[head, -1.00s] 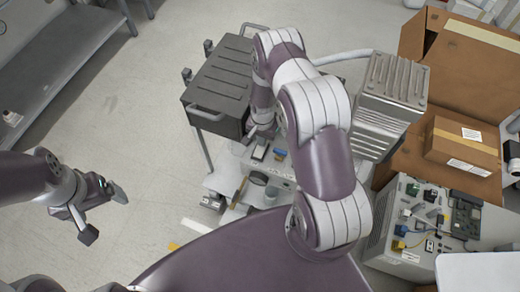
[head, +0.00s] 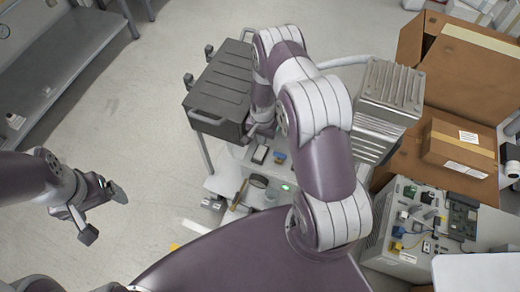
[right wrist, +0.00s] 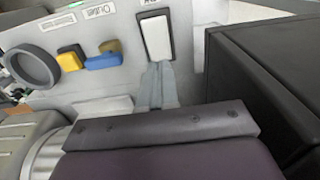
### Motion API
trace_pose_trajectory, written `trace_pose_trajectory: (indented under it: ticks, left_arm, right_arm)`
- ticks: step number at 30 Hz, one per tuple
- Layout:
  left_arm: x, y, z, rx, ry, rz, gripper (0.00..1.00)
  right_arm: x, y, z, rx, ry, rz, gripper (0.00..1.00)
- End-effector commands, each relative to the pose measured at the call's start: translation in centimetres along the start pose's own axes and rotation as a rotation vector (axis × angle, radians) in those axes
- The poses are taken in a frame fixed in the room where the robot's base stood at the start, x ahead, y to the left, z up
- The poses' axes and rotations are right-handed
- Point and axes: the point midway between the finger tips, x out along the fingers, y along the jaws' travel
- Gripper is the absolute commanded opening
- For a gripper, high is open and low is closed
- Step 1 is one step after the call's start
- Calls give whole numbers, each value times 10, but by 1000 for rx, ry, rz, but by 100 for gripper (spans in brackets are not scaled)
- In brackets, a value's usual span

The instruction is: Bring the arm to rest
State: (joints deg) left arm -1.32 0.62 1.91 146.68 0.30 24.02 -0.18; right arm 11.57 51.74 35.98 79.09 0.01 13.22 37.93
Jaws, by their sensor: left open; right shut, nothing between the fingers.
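My right arm arches across the middle of the head view, with its gripper (head: 254,133) beside the dark cart top and above a light work surface. In the right wrist view the gripper's grey fingers (right wrist: 160,86) are together and empty, in front of a white rocker switch (right wrist: 156,37). My left gripper (head: 104,215) is at the left of the head view, open and empty over bare floor. Part of the right gripper is hidden by its own arm in the head view.
A dark box-like cart top (head: 222,88) stands close to the right gripper; its dark side (right wrist: 265,90) fills the right of the wrist view. A ribbed grey unit (head: 390,90), a cardboard box (head: 458,150) and an electronics panel (head: 405,245) stand right. Floor at left is clear.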

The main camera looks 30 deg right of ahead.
Motion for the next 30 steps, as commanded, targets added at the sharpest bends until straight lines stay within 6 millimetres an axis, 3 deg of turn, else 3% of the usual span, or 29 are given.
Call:
trace_pose_trajectory:
  ticks: [1,8,26,28,30]
  left_arm:
    - [-9,0,-1,0,0,0,89]
    - [-26,0,-3,0,0,0,89]
    - [-24,0,-3,0,0,0,89]
    - [-24,0,-3,0,0,0,89]
    - [-25,0,-3,0,0,0,89]
  right_arm:
    - [-11,0,0,0,0,0,0]
    - [-32,0,0,0,0,0,0]
    - [-31,0,0,-30,-2,1,0]
    - [-29,8,10,-103,-31,21,0]
    - [-36,27,34,-203,-98,62,0]
